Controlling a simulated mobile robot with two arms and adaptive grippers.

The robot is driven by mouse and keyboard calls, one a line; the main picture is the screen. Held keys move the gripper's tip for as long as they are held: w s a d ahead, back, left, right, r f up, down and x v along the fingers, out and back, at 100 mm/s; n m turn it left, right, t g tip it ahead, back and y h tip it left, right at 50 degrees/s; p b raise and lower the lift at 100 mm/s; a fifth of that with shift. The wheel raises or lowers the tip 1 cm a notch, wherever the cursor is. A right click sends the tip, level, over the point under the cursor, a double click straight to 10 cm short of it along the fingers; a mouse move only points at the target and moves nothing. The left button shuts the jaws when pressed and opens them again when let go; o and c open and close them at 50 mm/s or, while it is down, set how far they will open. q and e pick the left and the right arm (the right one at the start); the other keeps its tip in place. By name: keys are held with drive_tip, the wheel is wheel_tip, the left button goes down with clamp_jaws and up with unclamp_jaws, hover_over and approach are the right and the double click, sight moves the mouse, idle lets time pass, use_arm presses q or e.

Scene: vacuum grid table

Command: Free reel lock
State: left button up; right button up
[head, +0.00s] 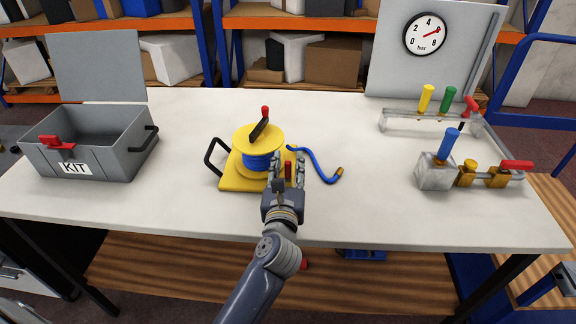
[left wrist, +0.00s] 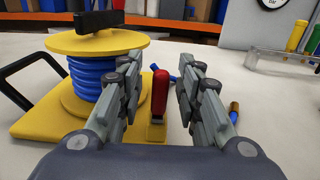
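A yellow reel (head: 258,145) wound with blue hose (head: 257,161) stands on a yellow base plate (head: 232,183) in the middle of the table. A black crank with a red knob (head: 265,110) is on its top. A red lock lever (left wrist: 160,93) stands upright on the base's right side; it also shows in the head view (head: 288,169). My left gripper (head: 289,164) is open, with its fingers on either side of the lever; the left wrist view shows gaps between lever and fingers (left wrist: 160,88). My right gripper is not in view.
The hose's free end (head: 325,174) lies right of the reel. An open grey KIT box (head: 110,170) with a red latch stands at left. Pipework with colored valve handles (head: 435,172) and a pressure gauge (head: 425,33) are at right. The front of the table is clear.

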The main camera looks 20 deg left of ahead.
use_arm(q)
drive_tip(key=v, duration=1.1)
drive_tip(key=shift+s, duration=0.1)
drive_tip(key=shift+s+d, duration=0.15)
drive_tip(key=shift+s, duration=0.25)
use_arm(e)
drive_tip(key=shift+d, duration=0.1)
